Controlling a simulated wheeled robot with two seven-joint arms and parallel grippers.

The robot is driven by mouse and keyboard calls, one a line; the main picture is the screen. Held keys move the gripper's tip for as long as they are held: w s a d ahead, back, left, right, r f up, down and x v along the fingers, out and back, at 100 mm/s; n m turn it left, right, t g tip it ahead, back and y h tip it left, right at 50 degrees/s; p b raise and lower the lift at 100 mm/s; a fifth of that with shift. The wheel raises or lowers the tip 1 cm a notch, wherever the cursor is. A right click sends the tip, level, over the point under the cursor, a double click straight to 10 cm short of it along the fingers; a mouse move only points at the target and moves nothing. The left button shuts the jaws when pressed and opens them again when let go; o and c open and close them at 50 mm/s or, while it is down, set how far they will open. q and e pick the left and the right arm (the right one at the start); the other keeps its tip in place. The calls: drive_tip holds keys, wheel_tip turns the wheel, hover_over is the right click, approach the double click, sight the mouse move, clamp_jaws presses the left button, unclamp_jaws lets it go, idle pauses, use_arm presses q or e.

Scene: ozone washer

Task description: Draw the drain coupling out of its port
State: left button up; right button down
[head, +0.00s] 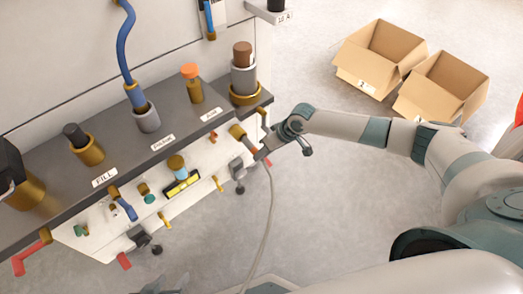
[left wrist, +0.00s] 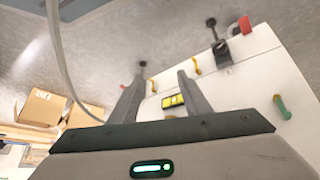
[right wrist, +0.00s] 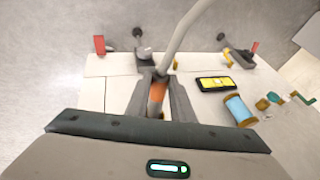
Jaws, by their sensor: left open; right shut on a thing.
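The drain coupling (head: 251,146) is a slim piece with an orange-brown band, at the right end of the machine's front. It lines up with a brass port (head: 237,131) below the dark ledge; I cannot tell how deep it sits. My right gripper (head: 262,152) is shut on the coupling. In the right wrist view the orange band of the coupling (right wrist: 157,93) shows between the fingers, and the port is hidden. A pale hose (head: 270,205) hangs from the coupling. My left gripper (left wrist: 160,95) is open and empty, low in front of the machine.
The ledge (head: 122,148) carries several brass fittings and a blue hose (head: 126,45). Below, the white front holds a yellow gauge (head: 182,184), small valves and a clamp (head: 238,169). Cardboard boxes (head: 442,88) stand on the floor behind my right arm. The floor before the machine is clear.

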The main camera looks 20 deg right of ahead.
use_arm(q)
drive_tip(key=shift+s+a+f+g+y+p, duration=0.1)
drive_tip(key=shift+s+a+g+y+p, duration=0.15)
drive_tip(key=shift+s+a+g+p, duration=0.35)
drive_tip(key=shift+s+a+r+g+y+p, duration=0.1)
drive_tip(key=shift+s+a+g+y+p, duration=0.25)
drive_tip(key=shift+a, duration=0.5)
drive_tip(key=shift+s+a+f+g+y+p, duration=0.1)
drive_tip(key=shift+s+a+g+y+p, duration=0.1)
drive_tip(key=shift+s+a+g+p, duration=0.3)
use_arm(e)
drive_tip(key=shift+s+d+f, duration=0.1)
drive_tip(key=shift+s+d, duration=0.15)
drive_tip(key=shift+s, duration=0.5)
drive_tip(key=shift+s+d, duration=0.25)
drive_tip(key=shift+s, duration=0.45)
drive_tip(key=shift+s+d+f, duration=0.1)
drive_tip(key=shift+s+d, duration=0.15)
drive_tip(key=shift+s, duration=0.5)
use_arm(q)
drive_tip(key=shift+a, duration=0.2)
drive_tip(key=shift+d, duration=0.1)
use_arm(e)
drive_tip(key=shift+d, duration=0.15)
